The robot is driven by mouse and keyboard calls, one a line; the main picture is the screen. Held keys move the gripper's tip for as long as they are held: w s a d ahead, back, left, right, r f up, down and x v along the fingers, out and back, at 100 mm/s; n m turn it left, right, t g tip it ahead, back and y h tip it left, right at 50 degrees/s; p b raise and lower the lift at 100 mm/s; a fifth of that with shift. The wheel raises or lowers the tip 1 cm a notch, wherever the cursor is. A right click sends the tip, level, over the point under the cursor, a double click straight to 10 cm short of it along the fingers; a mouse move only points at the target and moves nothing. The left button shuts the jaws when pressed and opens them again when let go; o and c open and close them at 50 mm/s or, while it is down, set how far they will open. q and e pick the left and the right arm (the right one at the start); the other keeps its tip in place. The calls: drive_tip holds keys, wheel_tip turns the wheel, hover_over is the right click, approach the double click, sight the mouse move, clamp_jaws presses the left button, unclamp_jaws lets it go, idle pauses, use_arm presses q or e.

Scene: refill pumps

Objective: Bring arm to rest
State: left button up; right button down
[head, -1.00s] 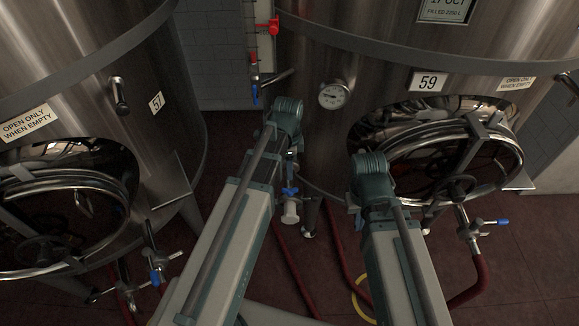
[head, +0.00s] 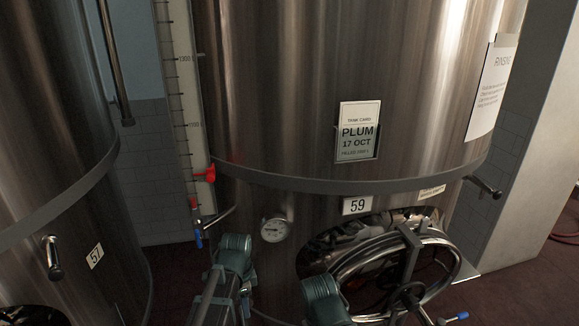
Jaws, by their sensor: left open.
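My left arm rises from the bottom edge in the head view, with its teal joint in front of tank 59 (head: 290,120). My left gripper (head: 245,306) shows only in small part beside that joint, low in the picture. It is open, and I see nothing held in it. My right arm's teal joint shows at the bottom, in front of the round hatch (head: 345,262) of tank 59. My right gripper is out of view.
Tank 57 (head: 50,150) stands at the left. A lever (head: 484,187) sticks out at the right of tank 59.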

use_arm(q)
drive_tip(key=s+d+n+y, duration=0.1)
drive_tip(key=s+d+n, duration=0.8)
drive_tip(key=s, duration=0.3)
drive_tip(key=shift+s+d+n, duration=0.25)
drive_tip(key=shift+d+n, duration=0.05)
drive_tip(key=shift+d, duration=0.1)
